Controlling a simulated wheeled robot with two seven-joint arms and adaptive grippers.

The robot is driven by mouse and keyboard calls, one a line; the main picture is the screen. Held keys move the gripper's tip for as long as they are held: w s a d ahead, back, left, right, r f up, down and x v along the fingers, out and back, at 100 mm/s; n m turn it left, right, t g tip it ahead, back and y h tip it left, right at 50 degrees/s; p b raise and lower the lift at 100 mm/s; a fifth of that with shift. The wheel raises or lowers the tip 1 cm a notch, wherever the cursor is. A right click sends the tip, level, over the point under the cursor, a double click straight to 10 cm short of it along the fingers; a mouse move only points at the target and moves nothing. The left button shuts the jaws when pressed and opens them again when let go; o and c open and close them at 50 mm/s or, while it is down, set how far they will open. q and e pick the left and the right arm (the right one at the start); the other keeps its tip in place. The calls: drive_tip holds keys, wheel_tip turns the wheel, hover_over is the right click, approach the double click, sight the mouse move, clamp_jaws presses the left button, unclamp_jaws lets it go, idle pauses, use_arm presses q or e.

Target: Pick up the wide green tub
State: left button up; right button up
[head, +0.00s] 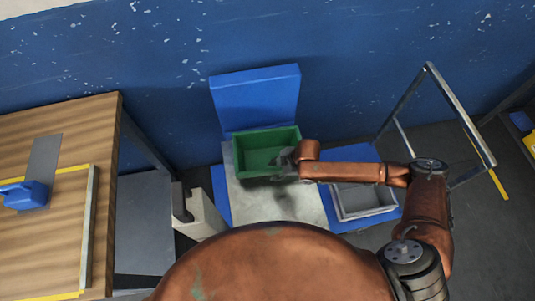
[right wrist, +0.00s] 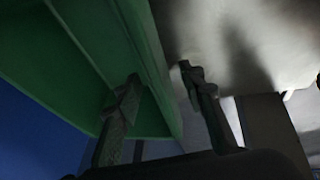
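The wide green tub (head: 262,158) is an open rectangular box at the middle of the head view, at the back of a pale metal plate. My right gripper (head: 285,165) is at the tub's right front corner. In the right wrist view the tub (right wrist: 95,45) fills the upper left. My right gripper (right wrist: 160,75) has its fingers apart there, with the tub's wall between them: one finger shows over the tub's inner side, the other outside over the plate. A gap shows between the fingers. My left gripper is in neither view.
The pale plate (head: 290,209) lies before a blue upright panel (head: 256,98). A grey tray (head: 365,203) is right of it. A wooden table (head: 60,150) with a blue object (head: 27,195) is at left. A metal frame (head: 460,115) stands at right.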

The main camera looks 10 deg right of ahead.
drive_tip(key=shift+a, duration=0.1)
clamp_jaws()
idle(0.3)
